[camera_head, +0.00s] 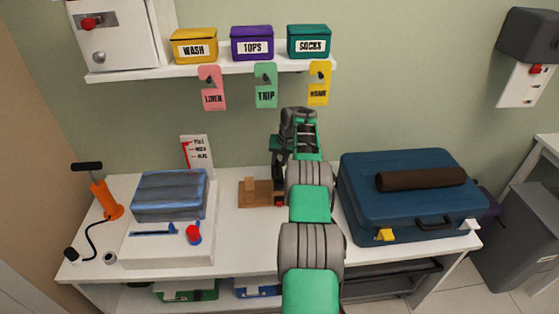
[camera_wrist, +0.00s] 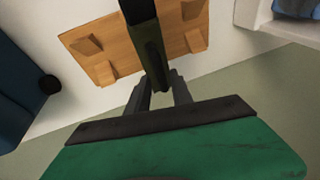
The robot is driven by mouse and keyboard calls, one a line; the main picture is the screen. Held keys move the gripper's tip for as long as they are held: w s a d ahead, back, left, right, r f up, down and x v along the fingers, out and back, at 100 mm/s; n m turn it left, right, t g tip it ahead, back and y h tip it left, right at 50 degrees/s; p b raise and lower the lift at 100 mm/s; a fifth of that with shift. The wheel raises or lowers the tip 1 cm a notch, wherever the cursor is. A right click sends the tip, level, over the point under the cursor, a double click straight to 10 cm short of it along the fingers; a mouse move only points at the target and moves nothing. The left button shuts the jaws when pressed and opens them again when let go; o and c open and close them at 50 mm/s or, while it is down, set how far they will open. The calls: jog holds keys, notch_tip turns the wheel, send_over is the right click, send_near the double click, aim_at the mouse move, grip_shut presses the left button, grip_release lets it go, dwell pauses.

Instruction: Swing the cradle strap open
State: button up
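The wooden cradle (camera_head: 258,193) stands on the white bench between the boxed press and the blue suitcase. In the wrist view its board (camera_wrist: 105,50) shows corner blocks. A dark strap (camera_wrist: 148,40) with a dark green end crosses the board and reaches toward my gripper. My gripper (camera_wrist: 161,84) has its two fingers apart, one on each side of the strap's end. I cannot tell whether they press on it. In the head view my arm hides part of the cradle and strap, and my gripper (camera_head: 281,146) is over the cradle's right side.
A blue suitcase (camera_head: 405,200) with a brown roll (camera_head: 420,179) on it stands close to the right of my arm. A white press (camera_head: 168,243) with a grey-blue bundle stands left. A shelf (camera_head: 210,70) with door tags (camera_head: 265,86) hangs above. An orange pump (camera_head: 104,198) stands far left.

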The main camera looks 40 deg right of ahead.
jog(key=shift+o, duration=0.7)
jog(key=shift+w+a+r, duration=0.1)
jog(key=shift+r+b, duration=0.25)
jog(key=shift+b, duration=0.05)
jog(key=shift+s+r, duration=0.2)
jog(key=shift+s, duration=0.2)
jog(key=s+b, duration=0.4)
jog(key=s, duration=0.7)
jog(key=shift+s, duration=0.3)
jog(key=shift+r, duration=0.1)
jog(key=shift+c, duration=0.3)
